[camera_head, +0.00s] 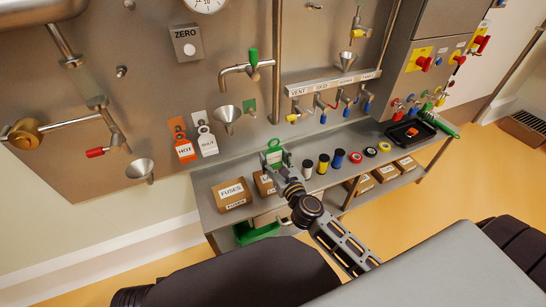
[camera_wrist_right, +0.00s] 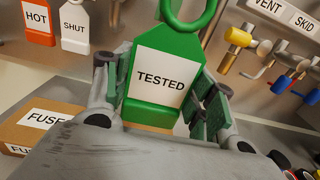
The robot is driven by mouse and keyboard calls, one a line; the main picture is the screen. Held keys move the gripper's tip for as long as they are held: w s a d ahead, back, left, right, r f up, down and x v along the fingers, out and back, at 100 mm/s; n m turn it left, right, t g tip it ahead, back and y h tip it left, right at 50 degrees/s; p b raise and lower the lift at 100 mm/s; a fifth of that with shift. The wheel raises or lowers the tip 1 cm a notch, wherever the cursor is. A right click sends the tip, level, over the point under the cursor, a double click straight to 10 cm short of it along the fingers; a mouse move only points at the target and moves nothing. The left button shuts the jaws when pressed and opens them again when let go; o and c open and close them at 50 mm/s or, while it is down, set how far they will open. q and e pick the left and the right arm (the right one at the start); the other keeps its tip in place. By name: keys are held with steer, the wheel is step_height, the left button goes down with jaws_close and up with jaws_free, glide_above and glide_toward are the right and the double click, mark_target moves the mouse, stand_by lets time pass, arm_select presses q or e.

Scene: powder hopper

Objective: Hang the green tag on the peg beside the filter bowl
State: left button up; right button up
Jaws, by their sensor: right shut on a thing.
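The green tag (camera_wrist_right: 160,75), with a ring on top and a white label reading TESTED, is upright between the fingers of my right gripper (camera_wrist_right: 160,100). In the head view my right gripper (camera_head: 275,158) is shut on the tag, in front of the panel and above the grey bench. A small green plate (camera_head: 249,105) is on the panel, up and left of the gripper, beside a metal funnel-shaped bowl (camera_head: 227,114). I cannot make out a peg at the plate or tell whether this is the filter bowl. My left gripper is not in view.
An orange HOT tag (camera_head: 184,149) and a white SHUT tag (camera_head: 207,143) hang left of the bowl. A FUSES box (camera_head: 232,194) and coloured spools stand on the bench. A tap with a green handle (camera_head: 253,58) juts out above the plate.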

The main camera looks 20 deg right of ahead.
steer(key=s+b, duration=0.1)
steer(key=s, duration=0.5)
steer(key=shift+s, duration=0.25)
stand_by(1.1)
steer(key=shift+d+r, duration=0.1)
steer(key=shift+r, duration=0.05)
stand_by(1.1)
